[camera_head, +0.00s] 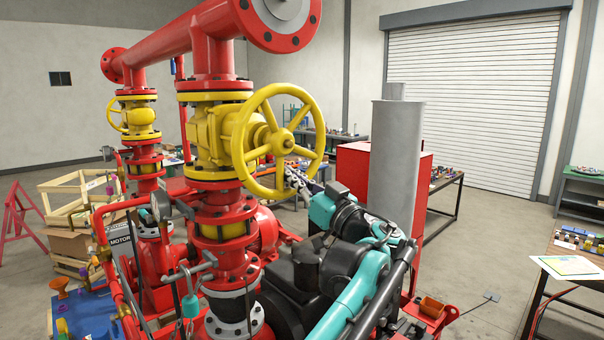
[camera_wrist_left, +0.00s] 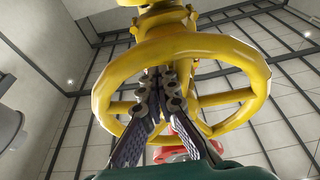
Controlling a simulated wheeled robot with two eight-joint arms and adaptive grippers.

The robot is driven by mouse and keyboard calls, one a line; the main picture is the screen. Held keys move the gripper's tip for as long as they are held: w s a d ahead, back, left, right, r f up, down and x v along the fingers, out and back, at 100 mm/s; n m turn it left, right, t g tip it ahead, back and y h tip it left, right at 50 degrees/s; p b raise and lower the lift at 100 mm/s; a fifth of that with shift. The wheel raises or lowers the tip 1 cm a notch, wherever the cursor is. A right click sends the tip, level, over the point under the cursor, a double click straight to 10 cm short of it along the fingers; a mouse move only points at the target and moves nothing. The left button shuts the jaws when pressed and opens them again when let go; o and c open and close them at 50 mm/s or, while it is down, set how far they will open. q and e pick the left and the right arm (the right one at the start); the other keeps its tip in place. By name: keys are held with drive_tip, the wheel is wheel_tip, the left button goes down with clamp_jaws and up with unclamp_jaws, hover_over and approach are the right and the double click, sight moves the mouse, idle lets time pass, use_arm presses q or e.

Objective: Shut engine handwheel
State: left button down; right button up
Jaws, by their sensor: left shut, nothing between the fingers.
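The large yellow handwheel (camera_head: 278,142) sits on a yellow valve body on a red pipe column, in the middle of the head view. It fills the upper part of the left wrist view (camera_wrist_left: 255,75), with rim, spokes and hub showing. My left gripper (camera_head: 298,180) is at the lower right part of its rim. In the left wrist view its fingers (camera_wrist_left: 163,82) are shut together with nothing between them and overlap the wheel's opening. I cannot tell whether they touch the rim or a spoke. My right gripper is not in view.
A smaller yellow handwheel (camera_head: 115,116) is on the left column, above a MOTOR sign (camera_head: 121,240). A padlock (camera_head: 190,306) hangs low on the near column. A red cabinet (camera_head: 352,178) and a grey cylinder (camera_head: 393,165) stand behind my arm.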

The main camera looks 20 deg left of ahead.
sight(282, 182)
use_arm(q)
drive_tip(key=shift+s+a+r, duration=0.1)
drive_tip(key=shift+s+a, duration=0.3)
drive_tip(key=shift+s, duration=0.45)
drive_tip(key=shift+s+a+r, duration=0.1)
drive_tip(key=shift+s+a, duration=0.25)
drive_tip(key=shift+s, duration=0.45)
drive_tip(key=shift+s+d+f, duration=0.2)
drive_tip(key=shift+d+f, duration=0.15)
drive_tip(key=shift+d, duration=0.2)
drive_tip(key=shift+v, duration=2.2)
drive_tip(key=shift+w+b+v, duration=0.15)
drive_tip(key=shift+b+v, duration=0.05)
drive_tip(key=shift+v, duration=0.65)
drive_tip(key=shift+w+b+v, duration=0.1)
drive_tip(key=shift+b+v, duration=0.1)
drive_tip(key=shift+v, duration=0.65)
